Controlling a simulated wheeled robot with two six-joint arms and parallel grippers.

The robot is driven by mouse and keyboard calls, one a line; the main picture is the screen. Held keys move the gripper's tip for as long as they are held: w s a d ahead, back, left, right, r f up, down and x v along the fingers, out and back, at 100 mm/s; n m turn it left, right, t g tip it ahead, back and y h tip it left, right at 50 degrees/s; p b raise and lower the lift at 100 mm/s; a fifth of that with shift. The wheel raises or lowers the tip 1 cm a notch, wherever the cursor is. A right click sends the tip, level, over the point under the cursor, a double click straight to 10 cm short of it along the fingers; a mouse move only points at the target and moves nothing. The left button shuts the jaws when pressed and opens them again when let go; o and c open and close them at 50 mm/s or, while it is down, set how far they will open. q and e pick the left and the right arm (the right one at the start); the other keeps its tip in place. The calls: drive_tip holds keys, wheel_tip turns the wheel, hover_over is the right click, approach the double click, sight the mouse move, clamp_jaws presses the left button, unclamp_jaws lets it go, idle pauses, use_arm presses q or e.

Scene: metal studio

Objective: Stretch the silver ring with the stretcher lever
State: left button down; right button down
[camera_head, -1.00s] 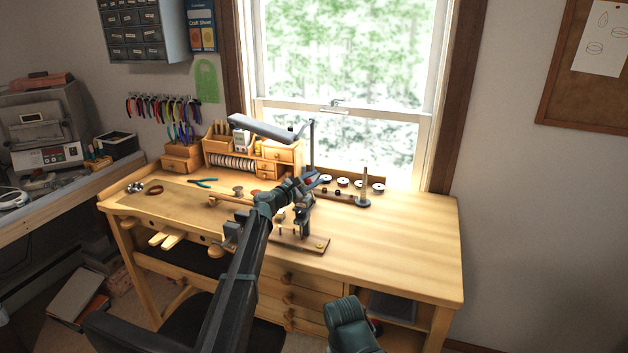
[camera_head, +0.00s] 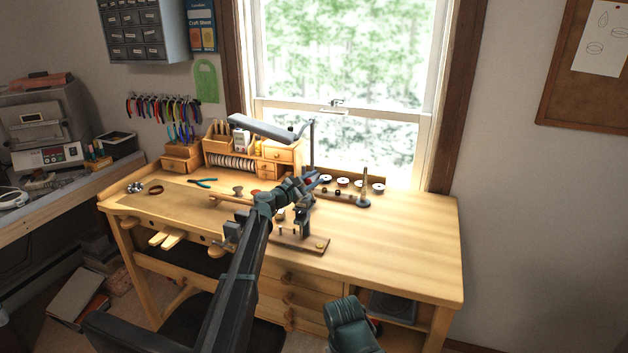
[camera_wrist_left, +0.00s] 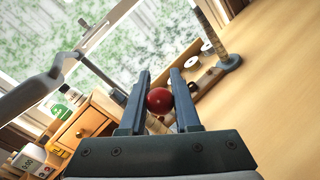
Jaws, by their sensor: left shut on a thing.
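The ring stretcher (camera_head: 303,224) stands on a wooden base on the bench, mostly behind my left arm in the head view. Its lever ends in a red ball knob (camera_wrist_left: 159,100), which sits between the fingers in the left wrist view. My left gripper (camera_head: 311,180) is shut on this knob, above the stretcher; it also shows in the left wrist view (camera_wrist_left: 160,95). I cannot make out the silver ring in either view. Only a link of my right arm shows at the bottom; its fingers are out of sight.
A ring mandrel (camera_head: 365,187) stands upright at the right back, beside a rack of round spools (camera_head: 343,183). A lamp arm (camera_head: 262,129) and a small drawer organiser (camera_head: 279,154) are behind. Teal pliers (camera_head: 203,182) lie left. The bench's right side is clear.

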idle(0.3)
use_arm(q)
drive_tip(key=s+f+b, duration=0.1)
drive_tip(key=s+a+f+b, duration=0.1)
drive_tip(key=s, duration=0.1)
drive_tip(key=shift+s+f, duration=0.1)
drive_tip(key=shift+s, duration=0.15)
drive_tip(key=c, duration=1.1)
unclamp_jaws()
drive_tip(key=o, duration=0.5)
drive_tip(key=shift+s+a, duration=0.1)
drive_tip(key=shift+s, duration=0.05)
drive_tip(key=v, duration=1.3)
drive_tip(key=shift+s+a, duration=0.2)
drive_tip(key=shift+a, duration=0.05)
